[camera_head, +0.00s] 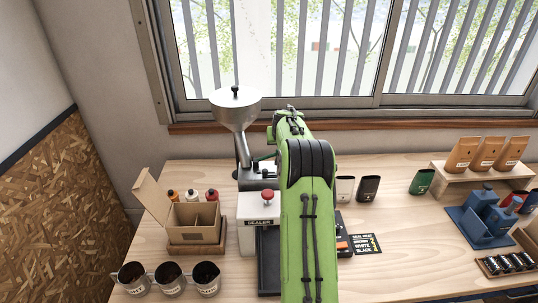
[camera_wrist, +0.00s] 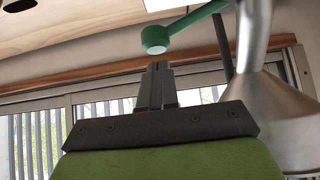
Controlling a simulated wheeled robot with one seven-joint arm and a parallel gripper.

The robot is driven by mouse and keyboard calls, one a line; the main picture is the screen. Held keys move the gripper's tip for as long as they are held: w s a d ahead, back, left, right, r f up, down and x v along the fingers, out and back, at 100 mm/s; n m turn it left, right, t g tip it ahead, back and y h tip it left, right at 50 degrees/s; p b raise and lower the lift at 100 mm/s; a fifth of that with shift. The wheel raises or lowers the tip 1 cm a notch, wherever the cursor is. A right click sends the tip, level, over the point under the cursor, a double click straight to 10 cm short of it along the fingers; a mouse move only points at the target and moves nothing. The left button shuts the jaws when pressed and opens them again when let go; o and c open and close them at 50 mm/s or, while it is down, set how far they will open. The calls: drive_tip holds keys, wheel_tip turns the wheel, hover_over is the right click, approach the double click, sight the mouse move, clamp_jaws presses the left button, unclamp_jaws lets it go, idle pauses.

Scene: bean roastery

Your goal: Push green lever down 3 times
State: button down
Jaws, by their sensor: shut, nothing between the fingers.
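The green lever (camera_wrist: 187,27) shows in the wrist view as a green bar with a round knob at its lower left end. My gripper (camera_wrist: 157,72) is shut and empty, its fingertips close to the knob in that view. I cannot tell whether they touch. In the head view the lever is mostly hidden behind my green arm; a small green piece (camera_head: 265,156) shows beside the silver funnel (camera_head: 237,110). My gripper is hidden by my arm there. The funnel stands on a grey machine body (camera_head: 248,178). Part of the funnel also fills the right of the wrist view (camera_wrist: 275,105).
A white sealer (camera_head: 257,209) with a red knob stands in front of the machine. An open cardboard box (camera_head: 190,215) and several bean cups (camera_head: 170,278) are at left. Bags on a wooden stand (camera_head: 459,172) and blue holders (camera_head: 478,228) are at right. A window is behind.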

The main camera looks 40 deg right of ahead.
drive_tip(key=shift+f, duration=0.1)
idle(0.3)
drive_tip(key=shift+f+b, duration=1.55)
drive_tip(key=shift+f, duration=0.35)
drive_tip(key=shift+r, duration=0.1)
wheel_tip(320, 180, up, 6)
drive_tip(key=p, duration=0.4)
drive_tip(key=shift+r+p, duration=0.15)
drive_tip(key=shift+p, duration=0.25)
drive_tip(key=shift+f, duration=0.2)
idle(0.7)
drive_tip(key=shift+f, duration=0.25)
drive_tip(key=shift+f+b, duration=0.5)
drive_tip(key=shift+f, duration=0.35)
idle(1.2)
